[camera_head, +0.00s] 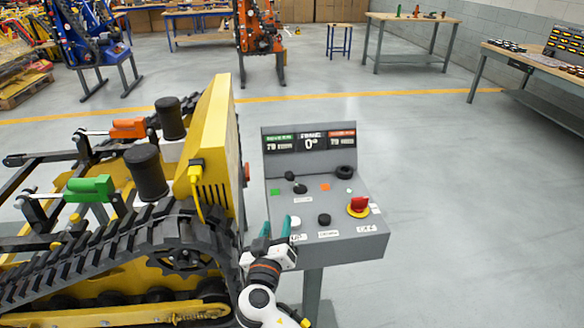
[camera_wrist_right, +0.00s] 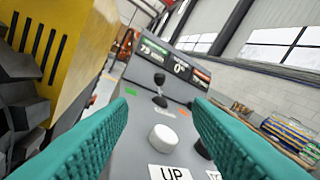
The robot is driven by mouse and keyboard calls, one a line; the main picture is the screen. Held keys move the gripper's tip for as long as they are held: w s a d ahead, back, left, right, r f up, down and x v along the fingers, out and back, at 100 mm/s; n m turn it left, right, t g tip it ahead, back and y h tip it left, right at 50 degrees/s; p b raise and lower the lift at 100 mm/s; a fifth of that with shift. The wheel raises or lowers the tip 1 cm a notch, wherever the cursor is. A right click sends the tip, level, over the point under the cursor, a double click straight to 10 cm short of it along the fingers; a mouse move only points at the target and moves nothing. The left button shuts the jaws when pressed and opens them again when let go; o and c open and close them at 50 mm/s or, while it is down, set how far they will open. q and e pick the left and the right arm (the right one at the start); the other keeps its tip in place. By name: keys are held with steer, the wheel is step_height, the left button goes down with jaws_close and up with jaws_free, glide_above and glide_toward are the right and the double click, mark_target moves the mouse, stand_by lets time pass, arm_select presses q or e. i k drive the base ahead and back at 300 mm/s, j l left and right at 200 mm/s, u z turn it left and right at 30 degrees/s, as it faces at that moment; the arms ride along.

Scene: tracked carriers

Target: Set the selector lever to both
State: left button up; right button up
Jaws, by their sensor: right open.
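The selector lever (camera_head: 299,187) is a small black lever on the grey sloped console (camera_head: 350,238), between a green label (camera_head: 275,192) and an orange label (camera_head: 325,187). In the right wrist view the lever (camera_wrist_right: 160,90) stands roughly in the middle, its black knob above its base. Which setting it is at is not clear. My right gripper (camera_head: 275,229) is at the console's near left edge, on the near side of the lever. Its teal fingers (camera_wrist_right: 160,108) are apart, with nothing between them; the lever shows beyond them. My left gripper is out of view.
A white UP button (camera_wrist_right: 163,138) lies closer than the lever. A black button (camera_head: 324,219), a red emergency knob (camera_head: 358,206) and a black dial (camera_head: 344,172) are also on the console. The yellow tracked carrier (camera_head: 218,130) stands close on the left; floor at right is clear.

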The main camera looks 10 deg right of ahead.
mark_target(290, 176)
steer(key=i+l, duration=0.25)
steer(key=i, duration=0.15)
steer(key=i+l, duration=0.25)
steer(key=i, duration=0.15)
steer(key=j, duration=0.4)
